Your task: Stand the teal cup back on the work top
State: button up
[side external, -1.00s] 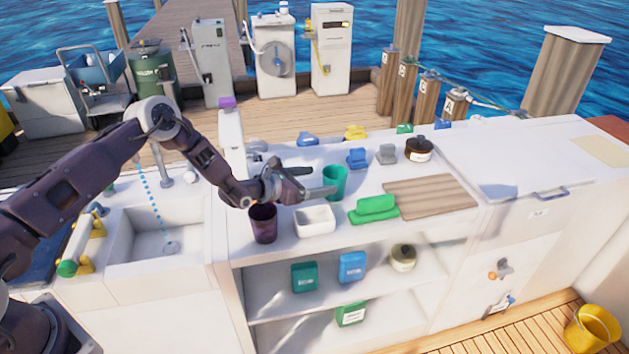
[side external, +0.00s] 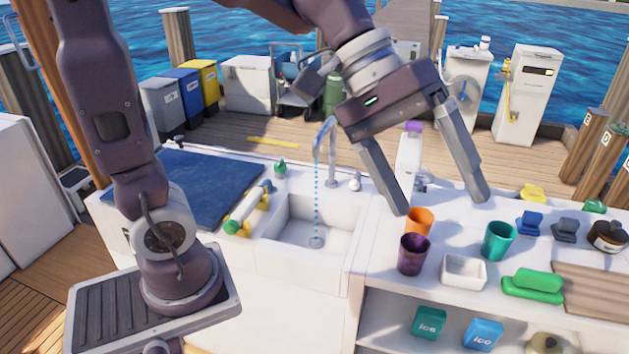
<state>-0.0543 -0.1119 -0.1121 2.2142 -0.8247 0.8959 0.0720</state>
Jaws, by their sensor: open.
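The teal cup (side external: 497,241) stands upright on the white work top (side external: 385,222), to the right of the sink. Its open rim faces up and nothing holds it. My gripper (side external: 438,205) is open and empty, its two fingers pointing down. How high the fingertips are above the work top is hard to tell.
An orange cup (side external: 419,221) and a dark purple cup (side external: 413,254) stand left of the teal cup. A white dish (side external: 464,271) and green sponge (side external: 534,284) lie in front. The sink (side external: 317,225) has running water.

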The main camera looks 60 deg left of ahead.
jog(key=s+a+f+m+y, duration=0.1)
jog(key=s+a+m+y, duration=0.1)
jog(key=s+a, duration=0.2)
jog(key=s, duration=0.3)
jog(key=shift+a+f+t+y, duration=0.15)
jog(key=shift+a+t+y, duration=0.25)
jog(key=shift+o, duration=0.6)
jog(key=s+a+f+m+t+y, duration=0.1)
jog(key=s+a+f+m+y, duration=0.1)
jog(key=s+a, duration=0.4)
jog(key=a+f+y, duration=0.1)
jog(key=a+y, duration=0.1)
jog(key=a, duration=0.1)
jog(key=shift+s+t, duration=0.4)
jog(key=shift+w, duration=0.1)
